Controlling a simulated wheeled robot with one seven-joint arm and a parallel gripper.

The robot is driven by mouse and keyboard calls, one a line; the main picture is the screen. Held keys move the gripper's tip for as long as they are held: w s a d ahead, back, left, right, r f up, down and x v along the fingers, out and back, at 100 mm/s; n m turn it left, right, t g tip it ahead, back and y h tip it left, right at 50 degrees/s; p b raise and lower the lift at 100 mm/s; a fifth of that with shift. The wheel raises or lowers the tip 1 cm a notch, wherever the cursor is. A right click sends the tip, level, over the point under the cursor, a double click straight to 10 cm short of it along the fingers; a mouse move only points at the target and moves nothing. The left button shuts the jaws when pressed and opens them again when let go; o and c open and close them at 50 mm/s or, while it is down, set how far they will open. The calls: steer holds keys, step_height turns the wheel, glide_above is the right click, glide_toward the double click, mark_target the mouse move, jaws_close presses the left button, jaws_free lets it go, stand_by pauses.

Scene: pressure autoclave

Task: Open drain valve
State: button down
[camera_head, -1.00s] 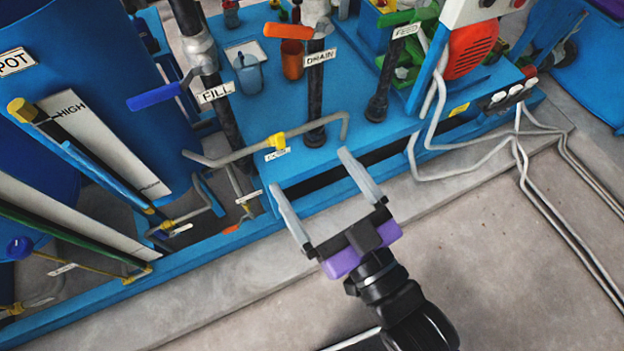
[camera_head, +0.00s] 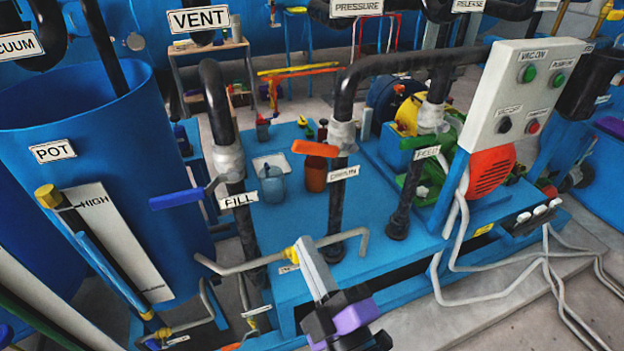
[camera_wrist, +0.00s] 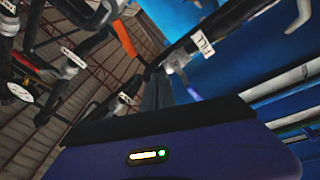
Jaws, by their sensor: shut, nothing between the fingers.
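The drain valve's orange lever (camera_head: 315,148) lies roughly level, reaching left from its grey valve body (camera_head: 343,133) on the black pipe above the DRAIN label (camera_head: 343,173). The orange lever also shows in the wrist view (camera_wrist: 124,38), left of the fingertips. My gripper (camera_head: 304,243) is shut and empty. In the head view its fingers point up, and its tips appear below the orange lever, apart from it, overlapping the small yellow-handled pipe. In the wrist view the closed fingers (camera_wrist: 157,78) stand between the drain and fill pipes.
The blue fill lever (camera_head: 177,199) and FILL label (camera_head: 237,200) are left of the drain pipe. A bent thin pipe (camera_head: 350,236) crosses low in front. The control box (camera_head: 525,95) is right.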

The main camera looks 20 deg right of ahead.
mark_target(328, 148)
steer(key=w+d+r+n+h+p, duration=0.1)
steer(key=w+d+r+n+p, duration=0.1)
steer(key=w+n, duration=0.5)
steer(key=w+d+r+n+h+p, duration=0.2)
steer(key=w+n+p, duration=0.1)
steer(key=w+n, duration=0.5)
steer(key=shift+d+r+n+t+h, duration=0.15)
steer(key=shift+d+n+t+h, duration=0.15)
steer(key=shift+n, duration=0.7)
steer(key=shift+w+p, duration=0.15)
steer(key=shift+p, duration=0.15)
